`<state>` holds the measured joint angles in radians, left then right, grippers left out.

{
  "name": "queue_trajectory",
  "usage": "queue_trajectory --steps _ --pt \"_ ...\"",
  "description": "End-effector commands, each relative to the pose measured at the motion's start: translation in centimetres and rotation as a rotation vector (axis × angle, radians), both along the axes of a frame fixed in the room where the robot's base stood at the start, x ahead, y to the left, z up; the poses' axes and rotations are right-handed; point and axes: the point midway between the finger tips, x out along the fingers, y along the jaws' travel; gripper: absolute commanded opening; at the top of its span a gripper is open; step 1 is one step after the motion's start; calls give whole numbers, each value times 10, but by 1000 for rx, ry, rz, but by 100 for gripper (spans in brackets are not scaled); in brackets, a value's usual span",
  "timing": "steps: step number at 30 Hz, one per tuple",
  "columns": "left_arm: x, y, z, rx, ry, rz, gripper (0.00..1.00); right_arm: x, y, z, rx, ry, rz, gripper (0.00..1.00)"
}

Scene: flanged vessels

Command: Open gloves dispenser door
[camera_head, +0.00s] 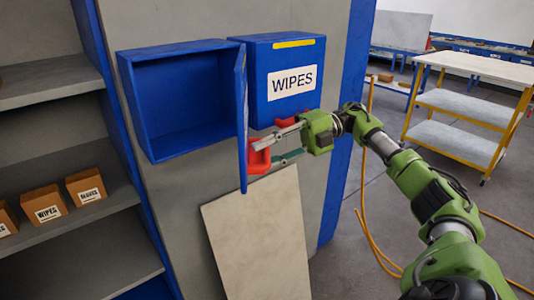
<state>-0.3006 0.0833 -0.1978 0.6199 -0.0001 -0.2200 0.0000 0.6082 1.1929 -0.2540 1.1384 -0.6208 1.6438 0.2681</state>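The open blue dispenser (184,100) hangs on a grey wall panel, and its inside looks empty. No gloves label shows on it. Its blue door (242,125) stands swung outward at its right side, seen nearly edge-on. A red handle-like part (260,161) shows just right of the door's lower edge. My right gripper (265,153) reaches in from the right, fingers spread apart and tips beside the red part. I cannot tell whether they touch it. My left gripper is not in view.
A closed blue WIPES dispenser (291,80) hangs close to the right, above my gripper. A beige board (258,235) leans below. Shelves at left hold small brown boxes (45,204). A yellow-framed cart (465,105) and orange hose (366,215) are at right.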

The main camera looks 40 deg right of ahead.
Motion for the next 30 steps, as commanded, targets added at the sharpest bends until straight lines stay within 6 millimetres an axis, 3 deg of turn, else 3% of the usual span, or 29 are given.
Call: queue_trajectory --steps 7,21,30 --pt "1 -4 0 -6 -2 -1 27 -1 -3 1 0 0 0 29" --pt "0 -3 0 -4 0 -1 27 -17 -62 12 2 -1 -2 29" --pt "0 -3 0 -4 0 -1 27 -20 -72 13 1 0 0 29"
